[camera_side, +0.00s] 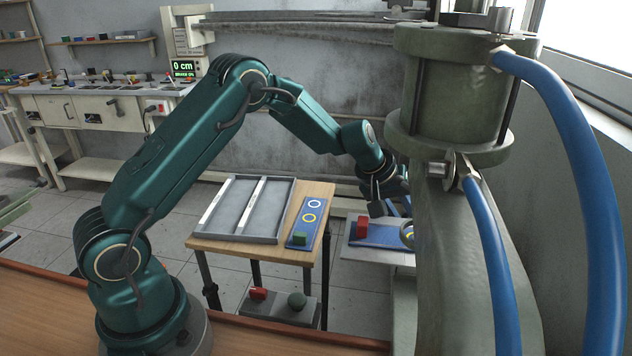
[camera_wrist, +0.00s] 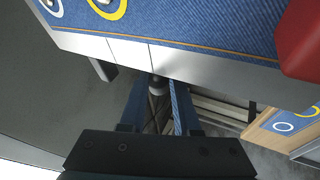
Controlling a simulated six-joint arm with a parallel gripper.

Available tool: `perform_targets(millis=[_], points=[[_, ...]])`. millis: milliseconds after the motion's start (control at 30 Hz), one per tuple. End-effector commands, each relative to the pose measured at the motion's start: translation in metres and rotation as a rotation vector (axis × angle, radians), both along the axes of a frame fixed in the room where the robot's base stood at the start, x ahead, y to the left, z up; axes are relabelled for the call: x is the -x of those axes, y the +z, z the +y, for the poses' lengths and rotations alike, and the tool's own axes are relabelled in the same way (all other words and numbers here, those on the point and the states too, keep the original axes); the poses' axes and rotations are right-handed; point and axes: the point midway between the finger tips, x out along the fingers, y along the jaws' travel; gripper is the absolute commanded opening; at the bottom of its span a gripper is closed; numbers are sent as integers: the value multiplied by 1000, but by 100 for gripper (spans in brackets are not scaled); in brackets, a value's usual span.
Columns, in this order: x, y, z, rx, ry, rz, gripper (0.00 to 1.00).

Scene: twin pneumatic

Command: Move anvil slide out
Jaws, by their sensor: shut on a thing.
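The anvil slide (camera_side: 360,256) is a grey metal plate with a blue mat on top, at the foot of the green press. In the wrist view its pale metal front edge (camera_wrist: 215,72) runs across the upper part. A red block (camera_side: 362,227) stands on the mat and also shows in the wrist view (camera_wrist: 302,42). My gripper (camera_wrist: 156,98) is at that edge, its blue fingers shut on a small dark knob (camera_wrist: 155,84) at the slide's front. In the side view the fingers are partly hidden behind the press.
The green press (camera_side: 455,100) with blue hoses stands close on the right.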

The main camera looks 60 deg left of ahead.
Motion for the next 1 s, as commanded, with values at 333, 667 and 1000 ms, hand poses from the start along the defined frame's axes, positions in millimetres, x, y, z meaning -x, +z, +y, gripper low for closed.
perform_targets(millis=[333,667,1000], points=[[-11,1,9,2,0,-5,0],[-19,1,18,1,1,-5,0],[-30,2,27,3,0,-7,0]])
